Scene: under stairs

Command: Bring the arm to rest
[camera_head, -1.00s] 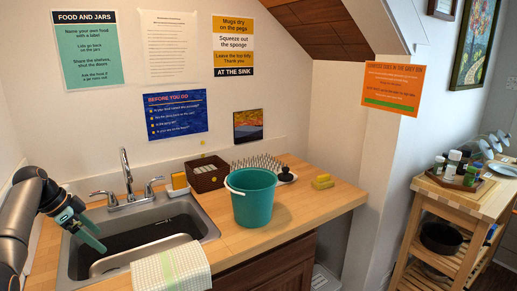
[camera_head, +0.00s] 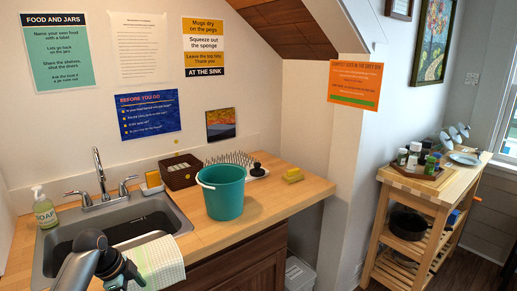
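My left arm comes in at the bottom left, in front of the sink (camera_head: 175,214). Its gripper (camera_head: 122,274) is low in the view, beside the towel; its fingers are too small and hidden to tell open from shut. I see nothing clearly held in it. A teal bucket (camera_head: 222,196) stands upright on the wooden counter (camera_head: 262,212), apart from the gripper.
A green-and-white towel (camera_head: 158,262) hangs over the sink's front edge. A soap bottle (camera_head: 45,208) stands left of the tap (camera_head: 101,172). A wooden cart (camera_head: 408,187) stands right.

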